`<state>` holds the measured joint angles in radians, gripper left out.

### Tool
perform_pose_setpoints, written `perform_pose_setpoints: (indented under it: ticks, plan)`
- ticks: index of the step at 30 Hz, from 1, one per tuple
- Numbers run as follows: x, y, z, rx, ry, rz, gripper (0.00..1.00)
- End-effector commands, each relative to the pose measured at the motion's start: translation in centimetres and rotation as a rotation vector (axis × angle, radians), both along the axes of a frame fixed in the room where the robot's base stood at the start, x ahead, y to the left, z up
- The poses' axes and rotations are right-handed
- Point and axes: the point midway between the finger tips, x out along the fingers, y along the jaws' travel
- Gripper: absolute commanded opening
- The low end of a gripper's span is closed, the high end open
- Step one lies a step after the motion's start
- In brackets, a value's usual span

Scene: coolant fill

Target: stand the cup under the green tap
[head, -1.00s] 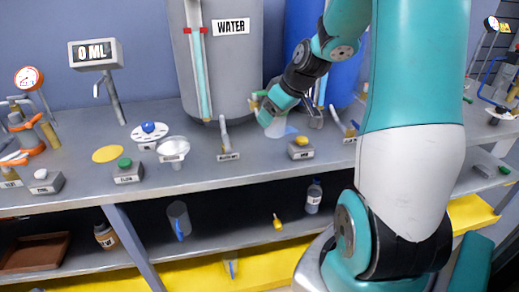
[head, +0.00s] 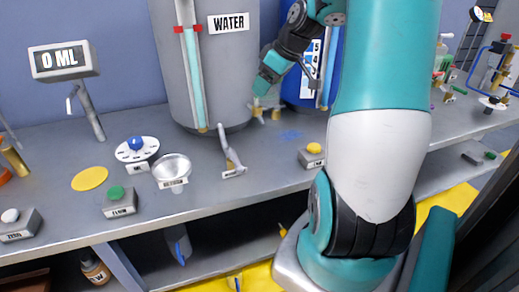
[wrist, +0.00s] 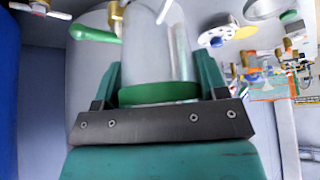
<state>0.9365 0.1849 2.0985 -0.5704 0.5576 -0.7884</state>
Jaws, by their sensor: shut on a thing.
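My gripper (wrist: 158,80) is shut on a clear cup (wrist: 155,62) with a green band, which sits between the teal fingers in the wrist view. The green tap shows there by its green lever (wrist: 95,34) and brass body (wrist: 117,14), up and left of the cup. The cup's top overlaps the area near the brass body; I cannot tell whether it is under the outlet. In the head view my gripper (head: 264,86) is by the lower right side of the grey water tank (head: 230,70). The cup is not clearly visible there.
A blue tank (head: 300,88) stands right of the grey one. On the counter (head: 240,195) are a small lever stand (head: 230,155), a funnel (head: 173,168), a yellow-button box (head: 313,155) and a white dial (head: 137,148). The counter below my gripper looks mostly clear.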

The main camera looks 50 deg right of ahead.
Motion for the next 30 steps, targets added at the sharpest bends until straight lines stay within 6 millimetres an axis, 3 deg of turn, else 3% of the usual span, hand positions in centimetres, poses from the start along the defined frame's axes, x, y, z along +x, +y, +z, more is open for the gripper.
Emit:
perform_pose_setpoints:
  ticks: [13, 30]
  plan:
    - [0.1, 0.4, -12.3, 0.005, 0.005, 0.005, 0.43]
    - [0.0, 0.1, -18.7, 0.001, 0.001, 0.002, 0.43]
